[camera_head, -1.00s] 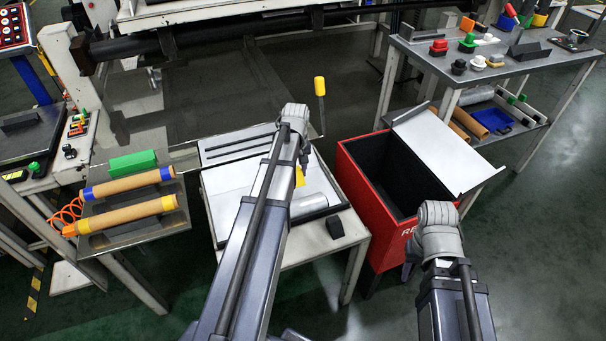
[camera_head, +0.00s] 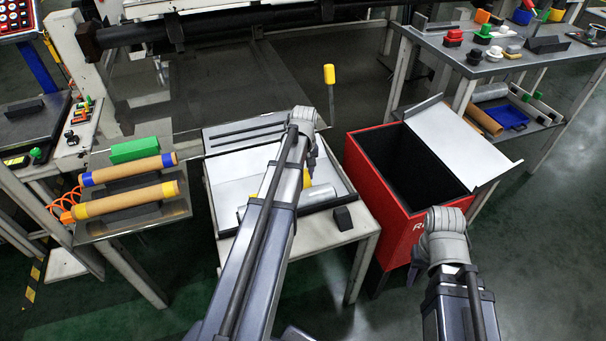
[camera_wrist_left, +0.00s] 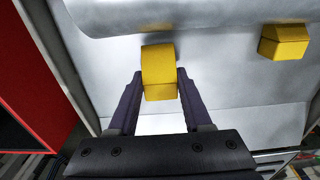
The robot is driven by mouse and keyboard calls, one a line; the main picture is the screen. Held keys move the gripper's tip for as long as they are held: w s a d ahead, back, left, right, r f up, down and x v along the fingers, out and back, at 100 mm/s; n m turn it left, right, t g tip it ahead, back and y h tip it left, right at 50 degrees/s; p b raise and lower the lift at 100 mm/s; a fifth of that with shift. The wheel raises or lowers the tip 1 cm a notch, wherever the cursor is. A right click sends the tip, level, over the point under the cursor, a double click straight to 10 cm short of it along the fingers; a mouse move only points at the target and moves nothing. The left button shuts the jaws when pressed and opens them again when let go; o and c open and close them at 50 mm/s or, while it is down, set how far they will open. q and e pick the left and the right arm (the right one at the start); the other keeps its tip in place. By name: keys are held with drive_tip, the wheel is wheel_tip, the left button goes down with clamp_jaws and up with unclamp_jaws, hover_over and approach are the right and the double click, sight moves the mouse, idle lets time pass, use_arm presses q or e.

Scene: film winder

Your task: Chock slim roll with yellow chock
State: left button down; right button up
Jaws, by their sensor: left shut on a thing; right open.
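The slim roll, a silvery cylinder (camera_head: 330,195), lies near the front of the white-topped table (camera_head: 300,243). It fills the top edge of the left wrist view (camera_wrist_left: 200,14). My left gripper (camera_head: 313,160) is over the table, behind the roll. It is shut on a yellow chock (camera_wrist_left: 158,75), low and close to the roll's side; I cannot tell whether they touch. A second yellow chock (camera_wrist_left: 284,42) sits apart beside the roll. My right gripper (camera_head: 415,272) hangs open and empty near the red bin, its fingers mostly hidden.
A black block (camera_head: 343,218) sits at the table's front right. The red bin (camera_head: 378,200) stands to the right with its pale lid (camera_head: 455,145). Two brown rolls (camera_head: 128,169) and a green block (camera_head: 135,149) lie on the left stand. A yellow-topped post (camera_head: 329,75) rises behind.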

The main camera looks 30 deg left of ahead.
sight(306, 186)
use_arm(q)
drive_tip(key=shift+f+b, duration=0.3)
drive_tip(key=shift+f, duration=0.3)
drive_tip(key=shift+f+b, duration=0.4)
drive_tip(key=shift+s+d, duration=0.95)
drive_tip(key=shift+d, duration=0.2)
idle(0.6)
drive_tip(key=shift+c, duration=1.3)
unclamp_jaws()
wheel_tip(306, 186, up, 8)
drive_tip(key=p, duration=0.8)
drive_tip(key=shift+s+d, duration=0.1)
drive_tip(key=shift+f, duration=0.1)
